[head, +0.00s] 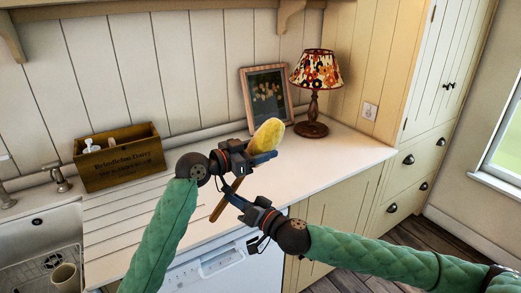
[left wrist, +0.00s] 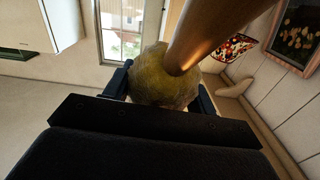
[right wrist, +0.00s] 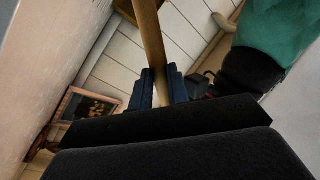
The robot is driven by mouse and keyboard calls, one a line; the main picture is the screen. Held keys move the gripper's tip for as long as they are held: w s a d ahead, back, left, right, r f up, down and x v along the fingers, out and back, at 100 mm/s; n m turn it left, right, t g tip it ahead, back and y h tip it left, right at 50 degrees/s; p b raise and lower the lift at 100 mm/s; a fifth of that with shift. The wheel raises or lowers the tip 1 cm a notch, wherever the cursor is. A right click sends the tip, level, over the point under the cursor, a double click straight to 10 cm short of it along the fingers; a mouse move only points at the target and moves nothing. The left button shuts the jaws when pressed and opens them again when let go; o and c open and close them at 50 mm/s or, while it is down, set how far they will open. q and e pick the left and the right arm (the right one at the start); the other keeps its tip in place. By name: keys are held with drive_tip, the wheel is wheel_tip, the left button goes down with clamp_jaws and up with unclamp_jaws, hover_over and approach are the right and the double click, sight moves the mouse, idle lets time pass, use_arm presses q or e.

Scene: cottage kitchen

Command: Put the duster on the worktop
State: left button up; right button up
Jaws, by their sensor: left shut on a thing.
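The duster has a fluffy yellow head (head: 268,134) and a thin wooden handle (head: 222,205). It is held in the air, tilted, over the front part of the white worktop (head: 345,150). My left gripper (head: 270,157) is shut on the yellow head, which shows between its jaws in the left wrist view (left wrist: 160,85). My right gripper (head: 228,190) is around the wooden handle lower down. In the right wrist view its fingers lie close against both sides of the handle (right wrist: 150,40). The grippers hide part of the duster.
On the worktop, a lamp with a flowered shade (head: 316,70) and a framed picture (head: 267,95) stand at the back right. A wooden box (head: 120,160) stands at the back left, beside the sink (head: 40,235). The worktop right of the grippers is clear.

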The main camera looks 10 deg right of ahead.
drive_tip(key=o, duration=0.5)
drive_tip(key=shift+c, duration=0.2)
